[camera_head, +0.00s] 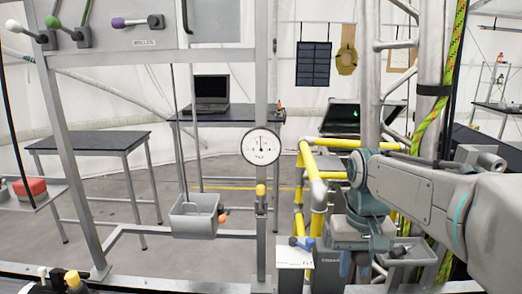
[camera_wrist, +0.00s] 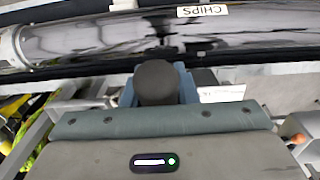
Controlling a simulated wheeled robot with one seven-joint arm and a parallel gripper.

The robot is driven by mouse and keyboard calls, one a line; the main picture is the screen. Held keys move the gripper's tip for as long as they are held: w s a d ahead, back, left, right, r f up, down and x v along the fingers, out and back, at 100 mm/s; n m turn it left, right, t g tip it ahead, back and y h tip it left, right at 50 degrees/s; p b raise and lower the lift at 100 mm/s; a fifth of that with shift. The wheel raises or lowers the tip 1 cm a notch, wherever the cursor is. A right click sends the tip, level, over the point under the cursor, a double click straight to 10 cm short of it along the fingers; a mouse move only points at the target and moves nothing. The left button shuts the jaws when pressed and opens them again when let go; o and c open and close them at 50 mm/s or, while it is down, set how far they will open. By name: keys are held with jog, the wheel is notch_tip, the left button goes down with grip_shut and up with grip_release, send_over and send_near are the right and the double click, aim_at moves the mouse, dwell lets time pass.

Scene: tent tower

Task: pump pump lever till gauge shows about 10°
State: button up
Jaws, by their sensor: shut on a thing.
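The round white gauge (camera_head: 260,147) is mounted on a grey upright post in the middle of the head view. My gripper (camera_head: 354,262) points down at the lower right of the head view, below the yellow rails. In the wrist view its blue fingers stand around a dark rounded knob (camera_wrist: 156,82), and it is shut on this knob, which seems to be the pump lever's end. The rest of the lever is hidden behind my gripper.
A dark clear tube labelled CHIPS (camera_wrist: 120,35) runs across the wrist view beyond the knob. Yellow rails (camera_head: 316,185) stand left of my arm. A white box (camera_head: 294,257) and a hanging grey bin (camera_head: 194,222) are farther left. A rope-wrapped pole (camera_head: 430,120) stands behind my arm.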

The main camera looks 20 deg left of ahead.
jog(key=shift+s+d+f+b, duration=0.1)
jog(key=shift+s+f+b, duration=0.2)
jog(key=shift+f+b, duration=0.35)
jog(key=shift+s+d+f+b, duration=0.1)
jog(key=shift+s+f+b, duration=0.2)
jog(key=shift+f, duration=0.65)
jog(key=shift+s+f+b, duration=0.15)
jog(key=shift+f+b, duration=0.65)
jog(key=shift+f, duration=0.2)
jog(key=shift+s+f+b, duration=0.15)
jog(key=shift+f+b, duration=0.65)
jog(key=shift+f, duration=0.2)
jog(key=shift+f+b, duration=1.3)
jog(key=shift+f, duration=0.55)
notch_tip(320, 180, up, 6)
jog(key=p, duration=0.5)
jog(key=shift+w+r, duration=0.15)
jog(key=shift+w, duration=0.2)
jog(key=shift+r+p, duration=0.15)
jog(key=shift+p, duration=0.15)
